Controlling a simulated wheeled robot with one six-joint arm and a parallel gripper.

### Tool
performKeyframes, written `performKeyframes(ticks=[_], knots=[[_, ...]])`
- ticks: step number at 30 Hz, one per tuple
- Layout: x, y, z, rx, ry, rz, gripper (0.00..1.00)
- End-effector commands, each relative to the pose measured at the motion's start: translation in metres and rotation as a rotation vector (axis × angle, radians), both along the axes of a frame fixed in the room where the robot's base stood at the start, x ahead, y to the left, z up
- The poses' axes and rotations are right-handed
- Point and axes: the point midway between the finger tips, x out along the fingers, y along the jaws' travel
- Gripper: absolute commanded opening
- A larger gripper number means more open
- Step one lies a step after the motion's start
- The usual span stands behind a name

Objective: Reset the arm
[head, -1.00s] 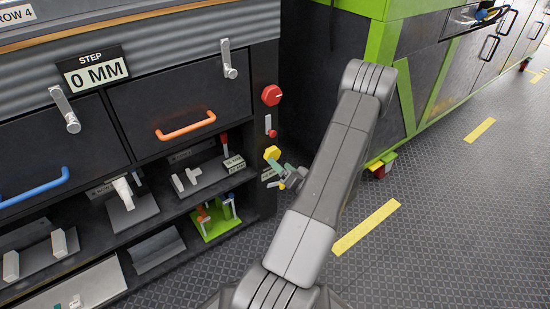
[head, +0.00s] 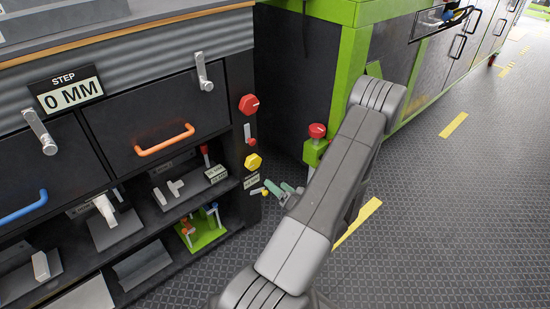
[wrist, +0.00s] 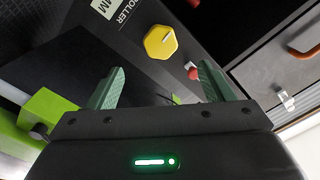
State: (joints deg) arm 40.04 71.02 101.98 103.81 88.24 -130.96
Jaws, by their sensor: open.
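My gripper (head: 277,191) is at the end of my arm, low beside the right end of the black cabinet in the head view. Part of it is hidden behind my arm. In the wrist view my gripper (wrist: 162,88) shows two green fingers spread wide apart with nothing between them. A yellow hexagonal knob (wrist: 160,42) lies beyond the fingers in the wrist view, apart from them. The same knob (head: 253,162) shows in the head view on the cabinet's end post, just above and left of my gripper.
A red knob (head: 249,104) and a small red switch (head: 250,141) sit above the yellow knob. An orange handle (head: 164,140) and a blue handle (head: 24,207) stick out from drawers. A green post with a red top (head: 317,131) stands behind my arm. Open floor (head: 460,200) lies right.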

Motion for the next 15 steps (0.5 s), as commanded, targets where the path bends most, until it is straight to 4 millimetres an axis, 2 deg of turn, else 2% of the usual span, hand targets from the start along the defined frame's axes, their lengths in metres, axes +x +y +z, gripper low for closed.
performKeyframes(ticks=[5,15], knots=[[0.012,0.009,-0.001,-0.003,-0.002,0.003,0.75],[0.058,0.043,-0.001,-0.003,-0.003,0.004,0.75]])
